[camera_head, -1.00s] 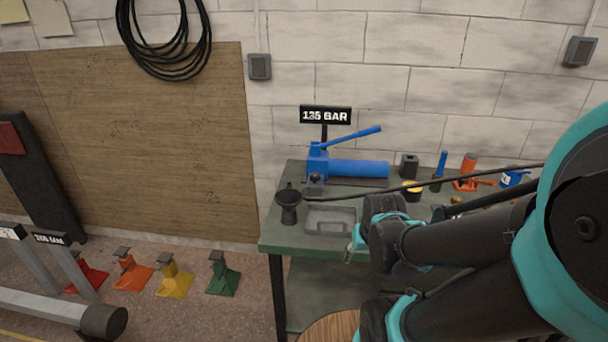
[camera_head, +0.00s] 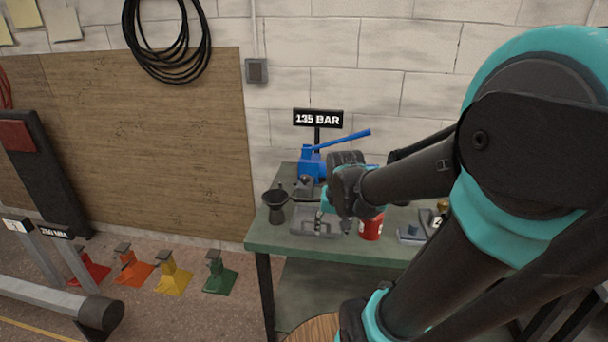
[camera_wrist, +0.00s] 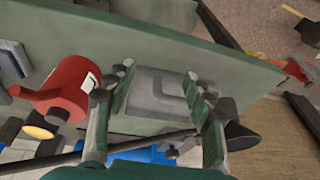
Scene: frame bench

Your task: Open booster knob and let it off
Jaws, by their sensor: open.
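The blue hand pump with a lever (camera_head: 314,165), which looks like the booster, stands at the back of the green bench, under a "135 BAR" sign (camera_head: 318,118). A small dark knob-like part (camera_head: 305,187) is at its front left. My arm hides much of the pump's cylinder. In the wrist view the pump's blue body (camera_wrist: 140,155) shows low, partly behind my gripper. My gripper (camera_head: 332,223) is open and empty above the grey tray (camera_head: 300,226), in front of the pump. Its fingers (camera_wrist: 158,76) are spread in the wrist view, with the tray beyond them.
A black funnel (camera_head: 276,206) stands left of the tray. A red can (camera_head: 371,226) is just right of my gripper; it also shows in the wrist view (camera_wrist: 68,92). Small parts (camera_head: 411,234) lie farther right. Coloured jack stands (camera_head: 172,276) are on the floor at left.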

